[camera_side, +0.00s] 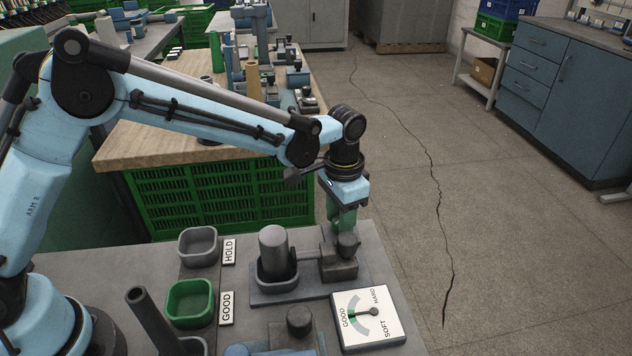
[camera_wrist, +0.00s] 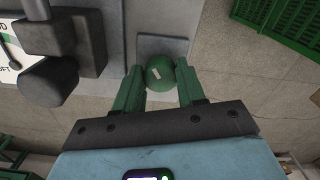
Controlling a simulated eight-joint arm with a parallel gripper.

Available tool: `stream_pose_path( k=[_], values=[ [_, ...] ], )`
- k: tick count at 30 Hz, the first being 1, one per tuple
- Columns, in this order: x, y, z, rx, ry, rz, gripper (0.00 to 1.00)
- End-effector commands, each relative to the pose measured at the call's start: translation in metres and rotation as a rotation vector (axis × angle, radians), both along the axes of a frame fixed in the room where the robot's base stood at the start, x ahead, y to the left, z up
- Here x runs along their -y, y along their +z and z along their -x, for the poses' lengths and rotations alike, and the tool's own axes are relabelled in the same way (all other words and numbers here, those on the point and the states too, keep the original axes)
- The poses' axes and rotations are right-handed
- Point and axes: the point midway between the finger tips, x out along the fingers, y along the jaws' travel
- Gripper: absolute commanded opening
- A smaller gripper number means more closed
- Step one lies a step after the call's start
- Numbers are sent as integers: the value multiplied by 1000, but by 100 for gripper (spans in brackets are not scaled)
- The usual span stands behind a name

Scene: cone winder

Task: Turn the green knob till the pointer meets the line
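The round green knob (camera_wrist: 160,73) with a small white mark shows between my gripper's green fingers (camera_wrist: 160,85) in the wrist view. The fingers lie along its two sides with no clear gap. In the side view my gripper (camera_side: 343,220) points down behind a dark round part on the fixture, and the green knob is hidden there. The white dial plate (camera_side: 385,330) stands right of the fixture, marked GOOD, SOFT and HARD. Its dark pointer (camera_side: 364,313) points left toward the small green band (camera_side: 351,315) near GOOD. A separate line on the dial is too small to tell.
A dark grey fixture (camera_side: 262,298) holds an upright grey cylinder (camera_side: 274,246) beside my gripper. A grey HOLD bin (camera_side: 198,260) and a green GOOD bin (camera_side: 177,319) stand left. In the wrist view a dark cylinder (camera_wrist: 45,85) sits close left of the fingers.

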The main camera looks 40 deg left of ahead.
Motion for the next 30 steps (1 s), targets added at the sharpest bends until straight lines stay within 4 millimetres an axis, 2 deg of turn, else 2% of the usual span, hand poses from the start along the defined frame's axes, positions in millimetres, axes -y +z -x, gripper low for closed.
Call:
stream_pose_path(
  k=[1, 5, 16, 20, 30],
  values=[
    [0, 1, 0, -2, 0, -1, 47],
    [0, 0, 0, -1, -1, 0, 65],
    [0, 6, 0, 0, -1, 0, 65],
    [0, 24, 0, 0, -1, 0, 65],
    [0, 90, 0, 0, -1, 0, 65]
  ],
)
